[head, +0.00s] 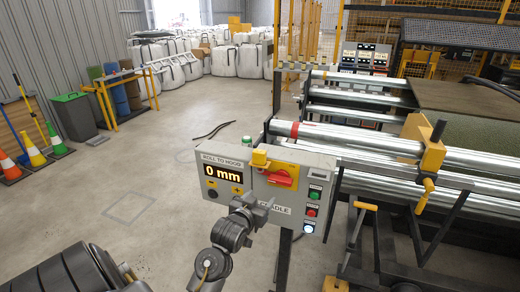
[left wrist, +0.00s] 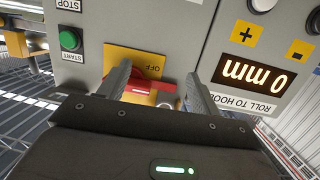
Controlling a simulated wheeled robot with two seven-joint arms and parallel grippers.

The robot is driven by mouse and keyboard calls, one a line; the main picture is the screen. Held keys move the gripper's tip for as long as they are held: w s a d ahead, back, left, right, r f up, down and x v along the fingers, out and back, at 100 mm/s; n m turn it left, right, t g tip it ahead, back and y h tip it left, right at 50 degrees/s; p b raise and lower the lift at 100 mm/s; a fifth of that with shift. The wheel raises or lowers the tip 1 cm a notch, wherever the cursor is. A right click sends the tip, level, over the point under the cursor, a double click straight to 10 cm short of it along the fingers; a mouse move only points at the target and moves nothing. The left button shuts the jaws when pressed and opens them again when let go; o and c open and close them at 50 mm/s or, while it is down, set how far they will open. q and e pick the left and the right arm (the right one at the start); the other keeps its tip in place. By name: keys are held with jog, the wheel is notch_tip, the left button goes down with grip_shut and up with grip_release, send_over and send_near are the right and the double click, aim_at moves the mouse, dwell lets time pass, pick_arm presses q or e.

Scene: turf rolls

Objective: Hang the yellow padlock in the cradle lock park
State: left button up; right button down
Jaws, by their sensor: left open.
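A small yellow block, which looks like the yellow padlock (head: 260,159), is at the upper left of the yellow switch plate (head: 290,174) on the grey control box. In the left wrist view, which is upside down, a yellow piece (left wrist: 166,98) shows low between the fingers, beside the red switch handle (left wrist: 158,82). My left gripper (head: 246,204) is in front of the box's lower left. Its fingers (left wrist: 157,82) stand apart, with nothing gripped. I cannot make out the padlock's shackle or a separate lock park. My right gripper is out of view.
The control box bears a "0 mm" display (head: 222,174), a green start button (head: 314,194) and a red stop button (head: 311,212). Metal rollers (head: 370,138) and yellow clamps lie right of it. Open concrete floor (head: 150,175) is to the left.

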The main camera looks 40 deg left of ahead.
pick_arm(q)
jog(key=t+y, duration=0.2)
send_near(257, 157)
jog(key=w, duration=0.2)
jog(key=shift+n, duration=0.4)
jog(key=p+x, duration=0.1)
jog(key=x, duration=0.1)
jog(key=p+x, duration=0.1)
jog(key=x, duration=0.2)
jog(key=shift+s+a, duration=0.1)
jog(key=shift+a, duration=0.2)
jog(key=shift+w+a, duration=0.2)
jog(key=shift+w, duration=0.3)
jog(key=shift+w+p, duration=0.2)
jog(key=shift+p, duration=0.15)
jog(key=x, duration=0.1)
jog(key=p+x, duration=0.1)
jog(key=x, duration=0.1)
jog(key=p+x, duration=0.1)
jog(key=shift+w+f, duration=0.35)
jog(key=shift+w, duration=0.05)
jog(key=shift+c, duration=0.7)
jog(key=c, duration=1)
